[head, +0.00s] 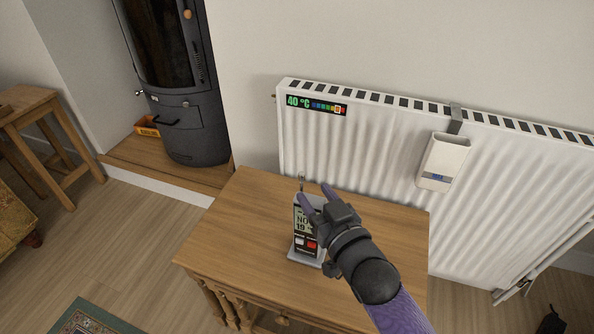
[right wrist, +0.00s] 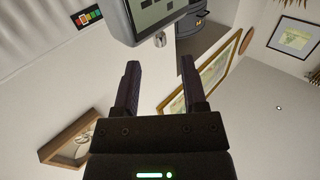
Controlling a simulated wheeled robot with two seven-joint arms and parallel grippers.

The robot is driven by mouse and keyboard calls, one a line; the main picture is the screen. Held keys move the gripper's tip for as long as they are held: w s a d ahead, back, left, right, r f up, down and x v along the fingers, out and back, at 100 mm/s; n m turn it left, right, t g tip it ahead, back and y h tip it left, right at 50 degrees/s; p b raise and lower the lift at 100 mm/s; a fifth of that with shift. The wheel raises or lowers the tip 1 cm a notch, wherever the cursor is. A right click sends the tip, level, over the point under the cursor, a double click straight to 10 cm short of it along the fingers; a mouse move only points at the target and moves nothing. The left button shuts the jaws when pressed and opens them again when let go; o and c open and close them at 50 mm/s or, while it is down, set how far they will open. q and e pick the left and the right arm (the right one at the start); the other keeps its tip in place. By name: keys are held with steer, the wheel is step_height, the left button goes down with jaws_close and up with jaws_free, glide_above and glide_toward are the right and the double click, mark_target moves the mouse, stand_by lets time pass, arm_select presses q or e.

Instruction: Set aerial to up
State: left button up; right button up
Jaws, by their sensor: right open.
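A small grey device (head: 308,240) with a screen, a red button and a white button stands on the wooden table; my right gripper partly covers it. Its screen side shows at the top of the right wrist view (right wrist: 150,14). A short metal aerial (head: 302,180) shows at the device's top; its stubby end is in the right wrist view (right wrist: 160,39). I cannot tell its exact tilt. My right gripper (head: 315,193) is open beside the device's top. In the right wrist view the aerial lies in line with the gap between the fingers (right wrist: 160,64), apart from both. My left gripper is out of view.
The wooden table (head: 225,225) is otherwise clear. A white radiator (head: 360,150) stands behind it, with a temperature strip (head: 317,105) and a hanging white container (head: 443,160). A dark stove (head: 190,115) stands at the back left, and a wooden stool (head: 40,120) at far left.

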mark_target(303, 180)
steer(key=b+x, duration=0.1)
steer(key=x, duration=0.2)
steer(key=f+b+x, duration=0.1)
steer(key=x, duration=0.1)
steer(key=shift+w+b, duration=0.1)
steer(key=shift+b, duration=0.2)
steer(key=shift+w+a+r, duration=0.25)
steer(key=shift+w, duration=0.15)
steer(key=shift+r, duration=0.1)
steer(key=shift+c, duration=1.6)
jaws_close()
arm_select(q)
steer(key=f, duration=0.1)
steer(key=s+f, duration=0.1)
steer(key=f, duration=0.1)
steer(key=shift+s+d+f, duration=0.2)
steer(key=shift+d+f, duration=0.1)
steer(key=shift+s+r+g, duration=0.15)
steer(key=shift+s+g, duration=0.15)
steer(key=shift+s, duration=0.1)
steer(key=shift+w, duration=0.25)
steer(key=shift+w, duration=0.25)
